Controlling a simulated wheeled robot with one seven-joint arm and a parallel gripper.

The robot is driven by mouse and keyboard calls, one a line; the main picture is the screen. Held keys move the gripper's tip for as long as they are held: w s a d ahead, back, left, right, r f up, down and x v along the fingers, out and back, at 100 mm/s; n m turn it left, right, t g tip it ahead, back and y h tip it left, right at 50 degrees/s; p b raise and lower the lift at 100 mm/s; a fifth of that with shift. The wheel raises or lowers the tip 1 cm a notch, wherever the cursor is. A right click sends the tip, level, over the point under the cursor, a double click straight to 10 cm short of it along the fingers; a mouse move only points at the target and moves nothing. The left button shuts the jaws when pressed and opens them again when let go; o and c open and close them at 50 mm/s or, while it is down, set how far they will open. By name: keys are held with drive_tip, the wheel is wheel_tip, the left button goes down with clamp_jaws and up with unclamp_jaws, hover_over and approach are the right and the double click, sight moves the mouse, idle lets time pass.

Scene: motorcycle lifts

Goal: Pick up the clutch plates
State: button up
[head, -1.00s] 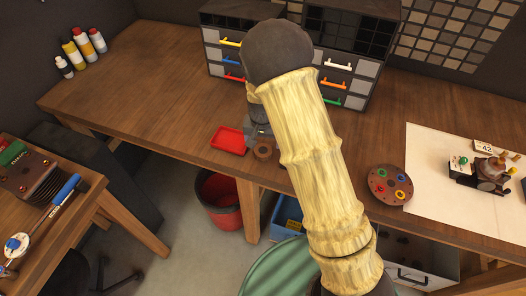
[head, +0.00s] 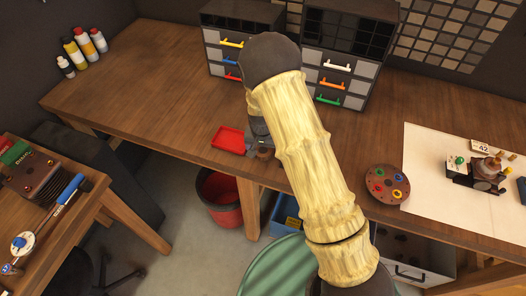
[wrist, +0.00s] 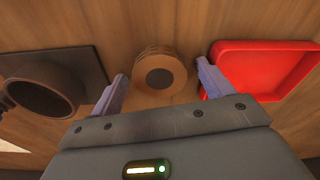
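The clutch plates (wrist: 160,72) appear as a short stack of brown rings with a dark centre hole, standing on the wooden bench in the wrist view. In the head view the stack (head: 264,154) is small, near the bench's front edge, and partly covered by my gripper. My gripper (wrist: 162,68) is open, with one purple-grey finger to the left of the stack and one to the right. A gap shows on both sides, and nothing is held. In the head view my arm hides most of the gripper.
A red tray (wrist: 262,68) lies close to the right finger; it also shows in the head view (head: 229,140). A dark round cup-like part (wrist: 42,92) on a dark base is to the left. Drawer cabinets (head: 240,42) stand behind.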

sight(263, 150)
drive_tip(key=c, duration=1.2)
drive_tip(key=shift+r, duration=0.15)
wheel_tip(263, 150, up, 10)
drive_tip(key=b, duration=0.2)
drive_tip(key=shift+b, duration=0.3)
